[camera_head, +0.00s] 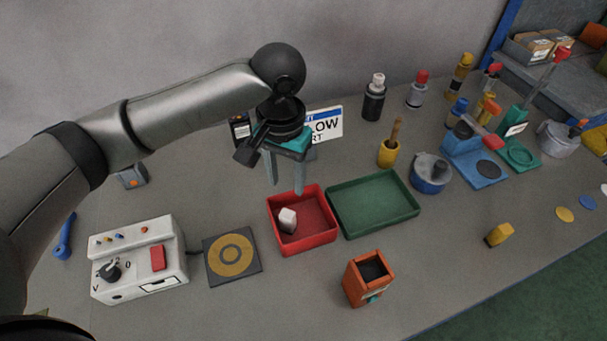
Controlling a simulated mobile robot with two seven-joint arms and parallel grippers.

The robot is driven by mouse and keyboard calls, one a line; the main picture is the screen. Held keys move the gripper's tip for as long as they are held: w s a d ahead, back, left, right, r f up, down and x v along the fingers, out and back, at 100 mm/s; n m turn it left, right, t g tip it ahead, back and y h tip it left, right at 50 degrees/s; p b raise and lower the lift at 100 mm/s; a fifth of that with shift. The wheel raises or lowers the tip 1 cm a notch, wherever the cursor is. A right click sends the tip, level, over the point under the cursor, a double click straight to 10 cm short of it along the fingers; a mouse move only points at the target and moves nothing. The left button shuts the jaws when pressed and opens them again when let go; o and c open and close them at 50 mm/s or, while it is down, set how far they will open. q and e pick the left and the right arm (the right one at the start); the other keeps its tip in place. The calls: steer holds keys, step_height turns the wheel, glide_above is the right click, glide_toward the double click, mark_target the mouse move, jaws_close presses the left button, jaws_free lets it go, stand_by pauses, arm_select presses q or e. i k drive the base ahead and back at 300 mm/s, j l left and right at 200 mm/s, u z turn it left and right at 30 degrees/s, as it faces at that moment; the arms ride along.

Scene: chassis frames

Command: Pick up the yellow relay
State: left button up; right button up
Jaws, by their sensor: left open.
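A small yellow block (499,235), which looks like the yellow relay, lies on the grey table at the right, near its front edge. My left gripper (286,188) points down above the back of the red tray (303,247), with its two fingers apart and nothing between them. It is well to the left of the yellow block and apart from it. A small white block (288,220) lies in the red tray. My right gripper does not show.
A green tray (400,222) stands beside the red one. An orange box (369,278) stands in front, and a white meter box (138,262) at the left. A blue round pot (430,177) and a yellow cup (388,154) stand farther back. The table around the yellow block is clear.

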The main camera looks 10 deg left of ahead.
mark_target(501, 233)
steer(key=z, duration=1.2)
steer(key=i+l, duration=0.5)
steer(key=i, duration=0.2)
